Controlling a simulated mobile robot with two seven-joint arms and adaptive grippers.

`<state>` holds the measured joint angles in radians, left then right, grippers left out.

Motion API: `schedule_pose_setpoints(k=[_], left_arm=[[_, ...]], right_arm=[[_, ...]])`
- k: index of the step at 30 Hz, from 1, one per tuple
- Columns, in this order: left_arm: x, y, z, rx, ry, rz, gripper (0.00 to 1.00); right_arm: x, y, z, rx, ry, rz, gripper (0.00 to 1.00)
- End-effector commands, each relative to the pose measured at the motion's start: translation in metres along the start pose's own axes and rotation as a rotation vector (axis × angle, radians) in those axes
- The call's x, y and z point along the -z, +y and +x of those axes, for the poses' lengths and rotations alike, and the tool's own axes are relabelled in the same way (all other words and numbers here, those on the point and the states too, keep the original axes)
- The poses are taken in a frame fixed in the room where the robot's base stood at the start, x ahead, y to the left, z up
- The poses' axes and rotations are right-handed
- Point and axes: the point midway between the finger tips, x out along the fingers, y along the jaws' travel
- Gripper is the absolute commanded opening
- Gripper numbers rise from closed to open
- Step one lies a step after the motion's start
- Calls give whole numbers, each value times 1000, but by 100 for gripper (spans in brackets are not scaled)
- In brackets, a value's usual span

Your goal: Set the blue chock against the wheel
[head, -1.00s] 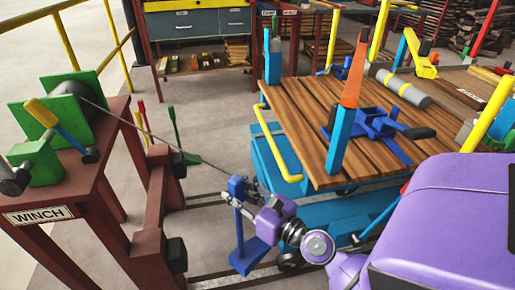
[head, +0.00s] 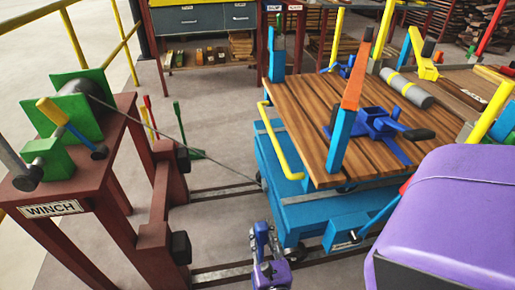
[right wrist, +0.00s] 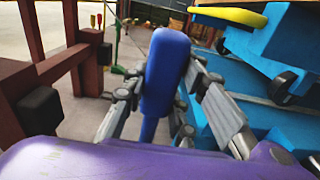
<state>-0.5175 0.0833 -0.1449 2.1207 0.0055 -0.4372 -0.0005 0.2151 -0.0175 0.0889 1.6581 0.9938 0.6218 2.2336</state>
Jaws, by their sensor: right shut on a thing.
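My right gripper (head: 262,243) is shut on the upright handle of the blue chock (head: 261,232), low in the head view, left of the cart's near lower corner. In the right wrist view the blue handle (right wrist: 167,65) stands between the fingers. The chock's wedge is hidden behind the gripper and my purple wrist. The blue cart (head: 325,205) is to the right of the gripper. A dark round part (right wrist: 283,86) shows low on the cart in the wrist view; I cannot tell whether it is the wheel. The chock appears apart from it. My left gripper is not in view.
The winch stand (head: 50,209) is at the left, and its cable runs to the cart. A red-brown post frame with dark buffers (head: 181,248) stands left of the gripper. The cart's plank deck (head: 300,125) and yellow handle (head: 283,150) overhang nearby. Rails run along the floor.

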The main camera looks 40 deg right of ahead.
Motion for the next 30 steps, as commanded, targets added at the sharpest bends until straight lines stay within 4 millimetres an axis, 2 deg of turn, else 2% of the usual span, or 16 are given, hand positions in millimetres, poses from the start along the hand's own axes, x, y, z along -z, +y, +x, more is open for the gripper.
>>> schedule_pose_setpoints(k=[5,17,19,24,30], left_arm=[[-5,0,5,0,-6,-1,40],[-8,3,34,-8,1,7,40],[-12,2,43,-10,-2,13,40],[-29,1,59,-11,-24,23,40],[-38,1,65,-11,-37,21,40]], right_arm=[[7,4,16,8,-8,-1,0],[42,16,91,7,-7,-2,0],[58,17,99,6,-4,-4,0],[80,20,118,7,-5,-4,0],[89,22,128,7,-6,-2,0]])
